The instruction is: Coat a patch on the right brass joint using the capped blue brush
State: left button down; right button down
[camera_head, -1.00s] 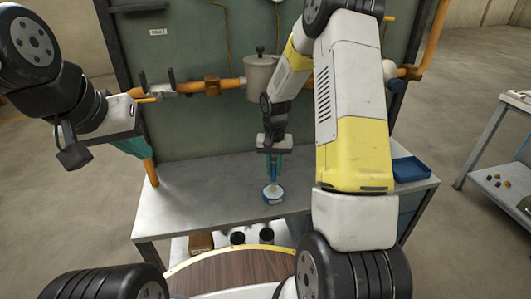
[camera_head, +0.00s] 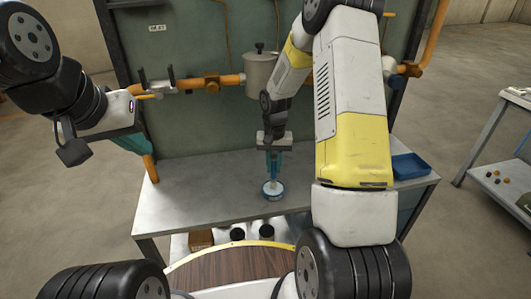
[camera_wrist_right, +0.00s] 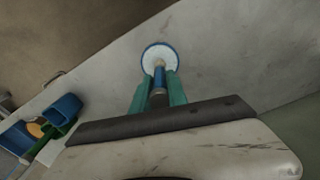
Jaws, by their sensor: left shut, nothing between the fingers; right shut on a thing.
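My right gripper (camera_head: 273,162) points straight down over the bench with its green fingers shut on the blue brush (camera_head: 273,180). The brush is upright, its lower end at a small round blue-and-white tin (camera_head: 273,196). In the right wrist view the brush (camera_wrist_right: 158,78) meets the pale top of the tin (camera_wrist_right: 149,52); I cannot tell how deep it reaches. The right brass joint (camera_head: 410,70) is on the orange pipe at the right, beyond my right arm. My left gripper (camera_head: 133,143) is shut and empty near the left end of the bench.
The grey bench (camera_head: 200,185) is largely clear around the tin. A blue tray (camera_head: 410,166) stands at its right end. A lidded grey pot (camera_head: 261,72) and a left brass joint (camera_head: 212,83) are at the green panel. A side table (camera_head: 495,150) stands right.

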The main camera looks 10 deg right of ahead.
aim_at(274, 157)
jog(key=shift+f, duration=0.45)
dwell(1.1)
jog(key=shift+r, duration=3.55)
jog(key=shift+s+f, duration=0.1)
